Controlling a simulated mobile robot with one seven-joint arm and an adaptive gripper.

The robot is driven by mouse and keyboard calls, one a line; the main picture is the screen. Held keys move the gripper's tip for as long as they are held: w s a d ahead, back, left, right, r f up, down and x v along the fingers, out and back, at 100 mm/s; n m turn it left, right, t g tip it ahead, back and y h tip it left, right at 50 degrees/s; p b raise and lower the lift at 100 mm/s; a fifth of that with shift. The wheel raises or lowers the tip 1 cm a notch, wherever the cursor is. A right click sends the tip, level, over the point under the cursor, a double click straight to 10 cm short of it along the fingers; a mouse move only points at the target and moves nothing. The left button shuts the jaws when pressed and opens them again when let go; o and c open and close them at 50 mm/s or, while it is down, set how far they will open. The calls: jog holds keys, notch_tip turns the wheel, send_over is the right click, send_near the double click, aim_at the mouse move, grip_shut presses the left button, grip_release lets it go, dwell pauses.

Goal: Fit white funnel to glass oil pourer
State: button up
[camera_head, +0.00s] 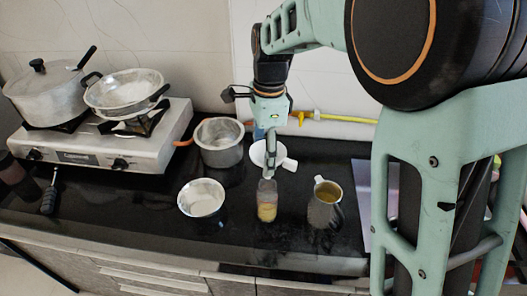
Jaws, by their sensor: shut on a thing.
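The glass oil pourer (267,208) stands upright at the front middle of the dark counter, with yellow liquid low inside and a clear upper part. My gripper (268,174) points straight down, and its fingertips meet the top of the pourer. It looks shut on the pourer's top, though the fingers show nearly edge-on. The white funnel (258,154) appears just behind my gripper, tipped on its side. Its wide mouth is partly hidden by the fingers, and its short spout (290,164) points right. The funnel seems to lie on the counter, apart from the pourer.
A metal cup (326,213) with yellowish contents stands right of the pourer. A steel bowl (201,206) is to the left, with a metal pot (219,153) behind it. A gas stove (105,149) with two pots is at far left. The front counter strip is clear.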

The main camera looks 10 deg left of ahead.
notch_tip(320, 180, down, 9)
jog(key=b, duration=0.4)
jog(key=shift+r+b, duration=0.2)
jog(key=shift+b, duration=0.2)
jog(key=shift+f, duration=0.1)
dwell(1.4)
jog(key=o, duration=1)
jog(key=shift+o, duration=0.2)
jog(key=r, duration=1.2)
jog(key=shift+w+d, duration=0.2)
jog(key=shift+d, duration=0.15)
